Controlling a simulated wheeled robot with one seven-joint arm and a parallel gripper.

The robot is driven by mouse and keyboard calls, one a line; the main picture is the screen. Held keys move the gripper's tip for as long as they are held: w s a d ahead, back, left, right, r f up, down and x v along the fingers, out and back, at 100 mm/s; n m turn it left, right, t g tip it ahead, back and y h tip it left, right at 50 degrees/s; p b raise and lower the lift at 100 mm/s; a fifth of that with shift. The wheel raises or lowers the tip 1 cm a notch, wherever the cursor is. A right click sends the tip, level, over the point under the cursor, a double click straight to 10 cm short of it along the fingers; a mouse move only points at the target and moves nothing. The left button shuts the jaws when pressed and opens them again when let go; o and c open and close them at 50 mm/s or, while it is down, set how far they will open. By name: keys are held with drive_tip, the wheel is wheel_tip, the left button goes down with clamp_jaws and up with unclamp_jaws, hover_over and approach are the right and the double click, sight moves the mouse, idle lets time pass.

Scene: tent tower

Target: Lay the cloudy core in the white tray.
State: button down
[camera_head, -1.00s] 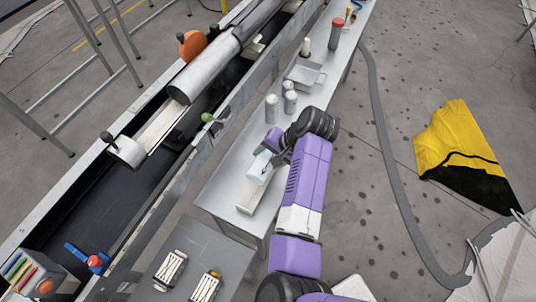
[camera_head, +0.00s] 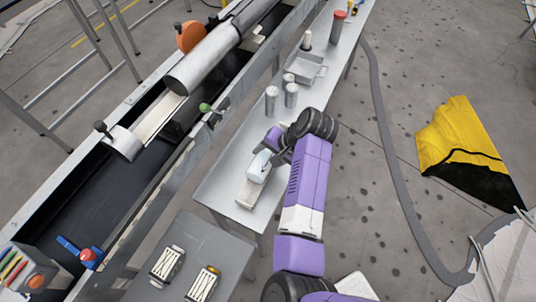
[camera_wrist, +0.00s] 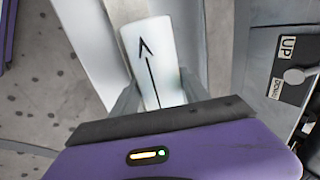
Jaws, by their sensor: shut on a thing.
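My gripper (camera_head: 274,152) is shut on a pale, whitish cylinder, the cloudy core (camera_head: 259,166). In the wrist view the core (camera_wrist: 152,55) sits between my two fingers (camera_wrist: 160,100), with a black arrow drawn along it. A long, narrow off-white tray (camera_head: 246,196) lies on the bench, its near end showing below the core in the head view. The core overlaps the tray's far part in the picture; I cannot tell whether they touch. My wrist and arm hide the far side of the core.
Several grey cylinders (camera_head: 291,95) stand on the bench (camera_head: 222,176) beyond my gripper, with a small grey tray (camera_head: 308,68) behind them. A conveyor-like trough with a metal tube (camera_head: 204,66) runs along the left. A lower grey table (camera_head: 210,240) holds two small racks.

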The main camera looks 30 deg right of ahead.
drive_tip(key=shift+s+d+f, duration=0.15)
drive_tip(key=shift+f, duration=0.3)
drive_tip(key=shift+s+d+f, duration=0.1)
drive_tip(key=shift+s+f, duration=0.05)
drive_tip(key=shift+f, duration=0.25)
drive_tip(key=shift+c, duration=2.3)
unclamp_jaws()
drive_tip(key=v, duration=0.5)
drive_tip(key=w+v, duration=0.1)
drive_tip(key=v, duration=0.2)
drive_tip(key=shift+a+r, duration=0.25)
drive_tip(key=shift+a, duration=0.05)
drive_tip(key=shift+s+r, duration=0.1)
drive_tip(key=shift+r, duration=0.3)
